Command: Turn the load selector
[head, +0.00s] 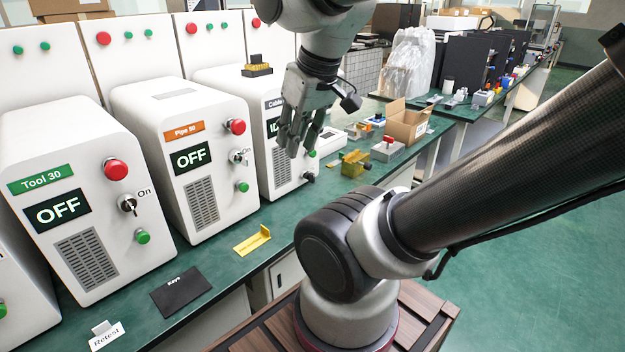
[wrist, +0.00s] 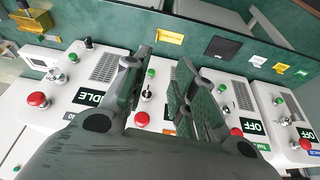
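White machine units stand in a row, each with a rotary selector; none is visibly marked as the load selector. The Tool 30 selector (head: 128,204) is marked On and its display reads OFF. The Pipe 50 selector (head: 238,156) sits between a red and a green button; its display (head: 193,157) reads OFF. My gripper (head: 292,148) hangs before the third unit, labelled Cable, hiding part of its front. In the wrist view my gripper (wrist: 162,58) is open and empty. The Pipe 50 selector (wrist: 147,95) appears between its fingers, apart from them. The third unit's display (wrist: 88,97) reads IDLE, partly hidden.
On the green bench lie a yellow bracket (head: 252,240), a black Keys mat (head: 181,291) and a Retest tag (head: 107,336). A yellow fixture (head: 354,165) and an open cardboard box (head: 408,124) stand farther right. The bench front near the bracket is clear.

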